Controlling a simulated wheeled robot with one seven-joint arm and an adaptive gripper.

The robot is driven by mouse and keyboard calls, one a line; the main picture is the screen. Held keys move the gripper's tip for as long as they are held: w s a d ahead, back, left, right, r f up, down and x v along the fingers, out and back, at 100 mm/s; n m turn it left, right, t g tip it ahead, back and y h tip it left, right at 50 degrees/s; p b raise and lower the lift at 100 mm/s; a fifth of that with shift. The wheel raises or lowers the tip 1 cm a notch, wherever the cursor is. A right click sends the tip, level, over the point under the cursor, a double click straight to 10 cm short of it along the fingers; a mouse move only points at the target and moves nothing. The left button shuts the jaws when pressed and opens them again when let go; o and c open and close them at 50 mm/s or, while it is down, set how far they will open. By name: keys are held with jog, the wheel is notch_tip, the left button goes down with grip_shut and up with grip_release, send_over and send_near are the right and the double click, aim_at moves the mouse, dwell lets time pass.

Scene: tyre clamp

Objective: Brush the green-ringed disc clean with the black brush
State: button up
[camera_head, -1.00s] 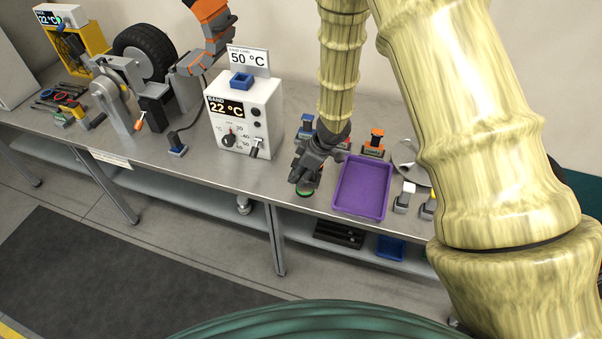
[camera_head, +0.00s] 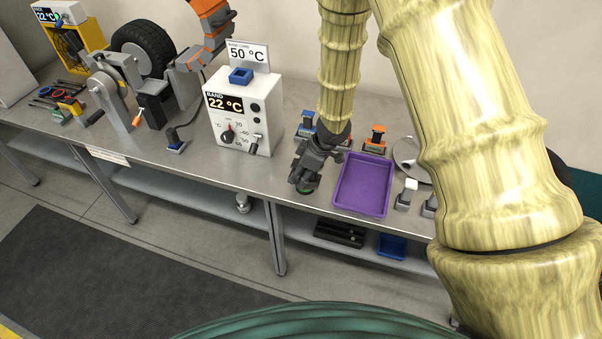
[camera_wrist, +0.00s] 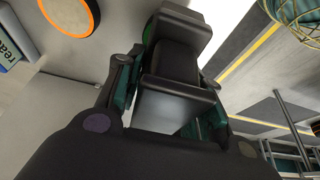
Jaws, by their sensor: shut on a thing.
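My gripper (camera_head: 306,176) is low over the bench in the head view, left of the purple tray. It is shut on the black brush (camera_wrist: 178,48), a dark block seen between the fingers in the wrist view; the fingers hide much of it in the head view. The green-ringed disc (camera_head: 305,190) is right below the gripper on the bench, mostly covered. A sliver of its green ring (camera_wrist: 150,32) shows beside the brush in the wrist view. I cannot tell whether the bristles touch the disc.
The purple tray (camera_head: 362,186) is close on the right. The white temperature box (camera_head: 243,118) stands to the left. An orange-ringed disc (camera_wrist: 68,12) shows in the wrist view. The bench's front edge is close to the gripper. Another orange arm (camera_head: 210,22) hangs at upper left.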

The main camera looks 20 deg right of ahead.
jog(key=shift+f, duration=0.45)
dwell(0.6)
dwell(2.4)
jog(key=shift+s+d+p, duration=0.1)
jog(key=shift+p, duration=0.3)
jog(key=shift+s+d, duration=0.2)
jog(key=shift+d, duration=0.05)
jog(key=shift+s+d+p, duration=0.15)
jog(key=shift+d+p, duration=0.2)
jog(key=shift+p, duration=0.2)
jog(key=shift+w+a+r+p, duration=0.1)
jog(key=shift+w+a+p, duration=0.45)
jog(key=shift+a+p, duration=0.55)
jog(key=shift+w+p, duration=0.15)
jog(key=shift+p, duration=0.35)
jog(key=shift+a+p, duration=0.1)
jog(key=shift+p, duration=0.25)
jog(key=shift+w+a, duration=0.15)
jog(key=shift+w, duration=0.05)
